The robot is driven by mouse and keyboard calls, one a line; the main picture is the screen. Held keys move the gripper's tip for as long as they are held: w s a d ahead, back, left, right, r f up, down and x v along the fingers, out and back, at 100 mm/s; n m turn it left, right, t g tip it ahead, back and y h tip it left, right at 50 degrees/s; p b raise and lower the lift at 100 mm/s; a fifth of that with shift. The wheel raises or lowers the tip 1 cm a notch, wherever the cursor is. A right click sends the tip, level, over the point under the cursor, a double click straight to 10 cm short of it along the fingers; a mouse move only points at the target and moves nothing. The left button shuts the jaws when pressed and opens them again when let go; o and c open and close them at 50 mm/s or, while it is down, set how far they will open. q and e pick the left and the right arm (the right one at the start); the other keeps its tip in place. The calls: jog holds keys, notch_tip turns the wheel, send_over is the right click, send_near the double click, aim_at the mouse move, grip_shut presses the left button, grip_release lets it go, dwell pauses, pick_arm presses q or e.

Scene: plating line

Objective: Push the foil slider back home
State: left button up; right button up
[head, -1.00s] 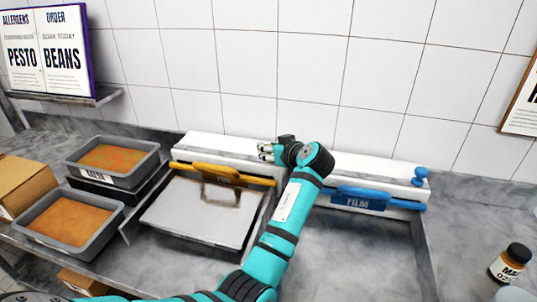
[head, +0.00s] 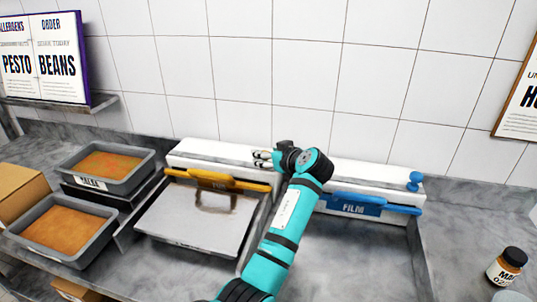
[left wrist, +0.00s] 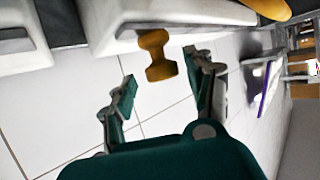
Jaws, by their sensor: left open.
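The foil dispenser (head: 222,152) is a white box at the back of the counter with a yellow bar (head: 217,180) along its front. The foil slider's yellow knob (left wrist: 157,55) shows in the left wrist view, on the white box's edge; in the head view I cannot make it out behind my gripper. My left gripper (head: 262,158) is at the right end of the foil dispenser. In the left wrist view the gripper (left wrist: 162,77) is open and empty, with the knob between and just beyond its fingertips; contact cannot be told. My right gripper is not in view.
The film dispenser (head: 350,178) stands to the right, with a blue bar (head: 356,206) and a blue knob (head: 415,180) at its right end. Food trays (head: 118,180) are left, a jar (head: 508,266) right. The tiled wall is close behind.

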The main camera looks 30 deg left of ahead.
pick_arm(q)
jog(key=v, duration=0.7)
jog(key=shift+d, duration=0.25)
jog(key=shift+r, duration=0.1)
jog(key=shift+s, duration=0.1)
